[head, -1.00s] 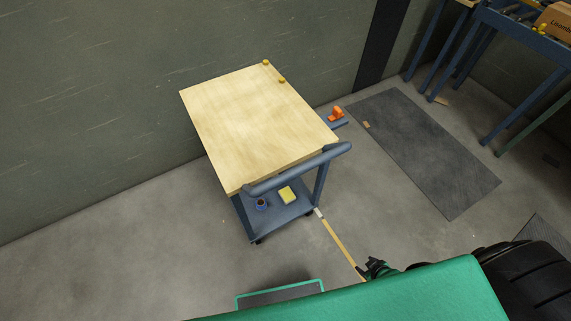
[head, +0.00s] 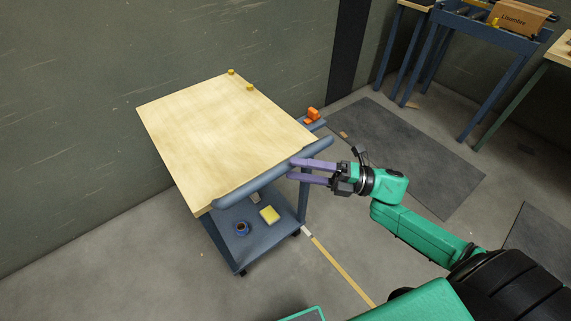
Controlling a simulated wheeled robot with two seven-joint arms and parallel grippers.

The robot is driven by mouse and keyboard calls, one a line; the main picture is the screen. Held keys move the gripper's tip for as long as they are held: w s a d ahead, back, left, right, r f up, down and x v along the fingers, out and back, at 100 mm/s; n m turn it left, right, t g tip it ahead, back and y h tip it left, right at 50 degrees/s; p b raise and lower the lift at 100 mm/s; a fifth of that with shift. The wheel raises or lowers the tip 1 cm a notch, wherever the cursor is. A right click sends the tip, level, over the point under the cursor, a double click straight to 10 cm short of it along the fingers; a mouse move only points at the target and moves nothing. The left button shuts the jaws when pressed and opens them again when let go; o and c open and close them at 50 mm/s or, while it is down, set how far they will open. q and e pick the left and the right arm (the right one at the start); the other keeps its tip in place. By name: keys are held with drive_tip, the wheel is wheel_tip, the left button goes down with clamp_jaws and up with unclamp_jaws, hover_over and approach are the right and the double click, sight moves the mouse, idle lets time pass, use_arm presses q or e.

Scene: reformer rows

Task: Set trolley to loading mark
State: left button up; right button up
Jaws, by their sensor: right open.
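The trolley (head: 215,135) has a pale wooden top, a blue frame and a blue lower shelf. It stands near the grey wall. Its rounded blue handle bar (head: 240,190) runs along the near side. My right gripper (head: 292,170) is open, with its two purple fingers pointing left at the right part of the handle. One finger is at about bar height and the other lower; I cannot tell whether they touch the bar. A yellow tape line (head: 340,268) runs on the floor from the trolley's near right wheel; I cannot tell whether it is the loading mark. My left gripper is out of view.
A blue cup (head: 241,229) and a yellow block (head: 269,215) sit on the lower shelf. An orange item (head: 312,115) is on a blue side bracket. A dark mat (head: 410,150) lies to the right. Blue benches (head: 480,40) stand behind. Floor at left is clear.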

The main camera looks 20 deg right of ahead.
sight(286, 167)
drive_tip(key=x, duration=0.3)
drive_tip(key=shift+w+a, duration=0.1)
drive_tip(key=shift+a, duration=0.1)
clamp_jaws()
idle(1.2)
